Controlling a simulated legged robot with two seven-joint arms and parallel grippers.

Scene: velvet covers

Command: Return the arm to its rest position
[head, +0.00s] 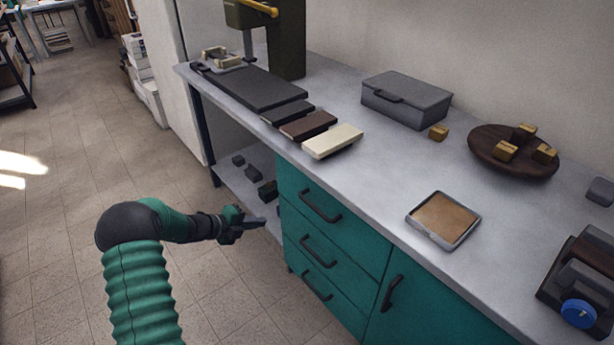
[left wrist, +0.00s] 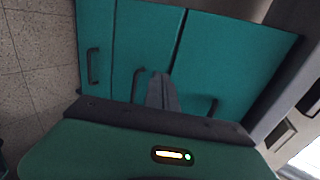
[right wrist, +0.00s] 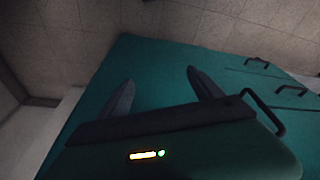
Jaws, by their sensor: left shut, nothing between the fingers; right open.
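My left arm comes in from the lower left in the head view, with a green ribbed sleeve and a dark elbow. My left gripper (head: 258,223) is shut and empty, in front of the teal drawer cabinet (head: 336,222) and below the worktop's level. In the left wrist view its fingers (left wrist: 161,88) are together before the teal fronts. My right gripper is outside the head view. In the right wrist view (right wrist: 155,88) its two fingers stand apart with nothing between them, over a teal surface with dark handles beyond.
The grey worktop (head: 375,165) holds a lidded grey box (head: 406,100), a round wooden board (head: 490,160) with small wooden blocks, a square tray (head: 470,218), and several flat slabs including a cream one (head: 333,141). Open tiled floor (head: 60,250) lies left of the bench.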

